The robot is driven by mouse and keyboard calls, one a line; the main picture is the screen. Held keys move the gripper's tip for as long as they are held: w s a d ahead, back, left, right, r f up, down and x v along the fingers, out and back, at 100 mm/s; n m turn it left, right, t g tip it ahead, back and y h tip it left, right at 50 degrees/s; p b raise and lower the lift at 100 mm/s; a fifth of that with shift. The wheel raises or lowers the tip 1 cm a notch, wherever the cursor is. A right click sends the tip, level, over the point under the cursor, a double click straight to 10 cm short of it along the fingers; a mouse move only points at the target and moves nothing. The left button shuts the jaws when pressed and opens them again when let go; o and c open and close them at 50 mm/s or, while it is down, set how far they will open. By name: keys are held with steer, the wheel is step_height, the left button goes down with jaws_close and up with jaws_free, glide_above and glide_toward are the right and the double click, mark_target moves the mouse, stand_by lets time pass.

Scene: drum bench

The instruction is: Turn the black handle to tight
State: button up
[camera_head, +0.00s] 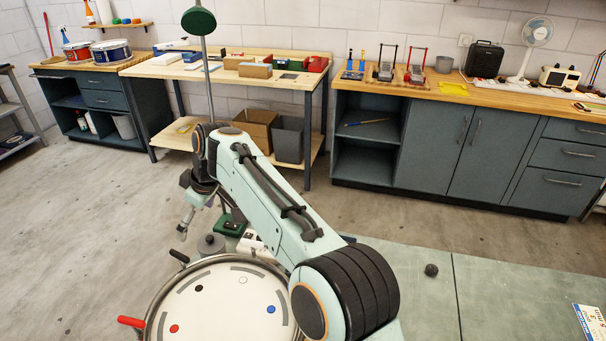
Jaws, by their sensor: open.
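A round drum (215,305) with a white top and metal rim stands at the bottom left. Its top bears black, white, blue and red dots and grey arcs. The black handle (179,257) sticks out from the rim at the drum's upper left. A red handle (131,321) sticks out at its lower left. My gripper (184,230) hangs just above and beyond the black handle, apart from it. It is open and empty, though its fingers look small here. My arm hides the drum's right side.
A grey round knob-topped object (210,244) and a green item (231,225) sit just beyond the drum. A small dark ball-like knob (431,270) rests on the green bench top (500,295), with a printed card (590,325) at far right. Cabinets line the back wall.

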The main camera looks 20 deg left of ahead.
steer(key=w+d+r+m+t+h, duration=0.1)
steer(key=d+r, duration=0.4)
steer(key=d, duration=0.4)
steer(key=w+d+r+m+t, duration=0.1)
steer(key=d+r+m+t, duration=0.1)
steer(key=d+r, duration=0.4)
steer(key=d, duration=0.4)
steer(key=shift+d+r+m+t+h, duration=0.25)
steer(key=shift+m+t+h, duration=0.05)
steer(key=shift+h, duration=0.1)
steer(key=shift+w, duration=0.15)
